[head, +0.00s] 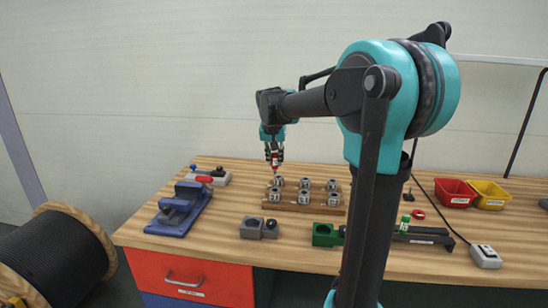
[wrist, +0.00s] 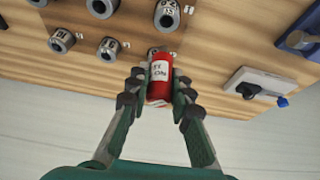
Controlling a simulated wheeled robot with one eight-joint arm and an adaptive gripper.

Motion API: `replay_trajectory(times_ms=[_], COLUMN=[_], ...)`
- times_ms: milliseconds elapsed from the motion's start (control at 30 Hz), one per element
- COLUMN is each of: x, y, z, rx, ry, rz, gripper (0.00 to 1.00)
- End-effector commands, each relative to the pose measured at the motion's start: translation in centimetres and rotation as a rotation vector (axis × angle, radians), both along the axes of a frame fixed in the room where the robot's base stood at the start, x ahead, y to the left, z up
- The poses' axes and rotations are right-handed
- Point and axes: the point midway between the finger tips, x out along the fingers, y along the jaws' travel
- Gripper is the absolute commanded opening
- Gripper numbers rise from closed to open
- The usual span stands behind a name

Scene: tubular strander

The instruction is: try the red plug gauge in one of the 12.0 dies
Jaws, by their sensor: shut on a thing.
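My gripper (head: 273,152) is shut on the red plug gauge (head: 274,161), which hangs roughly upright above the back left of the die rack. In the wrist view the red gauge (wrist: 159,78) sits between my fingertips (wrist: 158,92), with a white label on its side. Several grey steel dies (head: 304,183) stand in two rows on the wooden rack (head: 312,208). The wrist view shows a die (wrist: 109,47) beside the gauge, and another partly hidden behind the gauge's far end. I cannot tell whether the gauge touches that die. The die labels are too small to read surely.
A blue vise-like fixture (head: 178,208) stands left and a grey block (head: 258,228) in front of the rack. A green tool (head: 326,235) lies front right. Red (head: 455,192) and yellow (head: 489,195) bins stand right. A grey holder (head: 212,175) is at the back left.

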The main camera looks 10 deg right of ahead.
Motion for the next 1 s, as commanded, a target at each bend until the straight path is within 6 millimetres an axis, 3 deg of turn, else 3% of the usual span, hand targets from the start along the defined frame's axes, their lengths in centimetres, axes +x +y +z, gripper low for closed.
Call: replay_trajectory(times_ms=[367, 1000], x=[-0.1, -0.1], y=[0.0, 0.0], z=[-0.4, -4.9], rx=[-0.001, -0.001], ry=[-0.001, -0.001], rz=[0.0, 0.0], gripper=[0.0, 0.0])
